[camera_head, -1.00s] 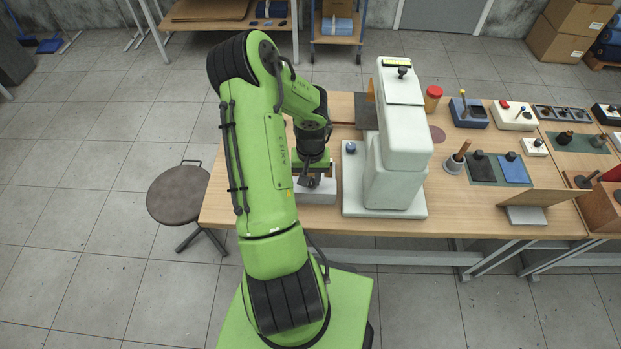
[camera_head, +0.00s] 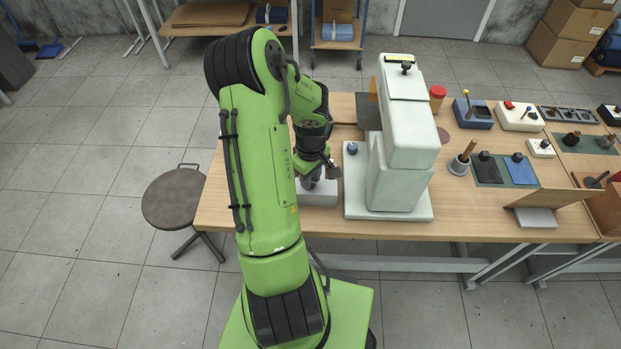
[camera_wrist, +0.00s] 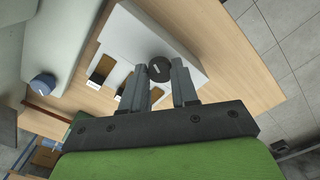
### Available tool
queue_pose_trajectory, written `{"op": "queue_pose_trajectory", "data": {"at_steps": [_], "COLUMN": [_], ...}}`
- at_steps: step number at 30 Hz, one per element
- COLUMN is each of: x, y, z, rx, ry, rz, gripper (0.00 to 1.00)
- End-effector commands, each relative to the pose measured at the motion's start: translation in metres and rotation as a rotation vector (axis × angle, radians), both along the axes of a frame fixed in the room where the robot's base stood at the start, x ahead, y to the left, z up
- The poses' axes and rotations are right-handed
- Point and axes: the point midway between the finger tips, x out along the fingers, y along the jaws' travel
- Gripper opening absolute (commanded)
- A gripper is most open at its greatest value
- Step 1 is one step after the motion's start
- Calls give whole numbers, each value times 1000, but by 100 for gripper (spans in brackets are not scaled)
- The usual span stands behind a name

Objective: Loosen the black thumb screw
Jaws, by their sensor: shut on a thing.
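The black thumb screw (camera_wrist: 160,69) is a round dark knob with a pale mark on its top, in the wrist view. It sits at the edge of a light grey block (camera_wrist: 128,38), which also shows on the bench in the head view (camera_head: 318,196). My gripper (camera_wrist: 160,78) is shut on the thumb screw, one finger on each side of it. In the head view my gripper (camera_head: 312,182) is over the block, partly hidden by my arm, and the screw cannot be made out there.
A tall pale machine (camera_head: 402,135) with a blue knob (camera_head: 352,149) on its base stands close to the right of the block. Boxes and small tools stand further right on the bench (camera_head: 460,222). A round stool (camera_head: 180,196) is at the left.

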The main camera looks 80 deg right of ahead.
Motion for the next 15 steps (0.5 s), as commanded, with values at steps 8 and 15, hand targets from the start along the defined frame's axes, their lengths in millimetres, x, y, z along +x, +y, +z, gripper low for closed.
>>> {"op": "queue_pose_trajectory", "data": {"at_steps": [8, 15], "x": [0, 0], "y": [-1, -1], "z": [0, 1], "rx": [-4, -3], "ry": [0, -1], "rz": [73, 86], "gripper": [0, 0]}}
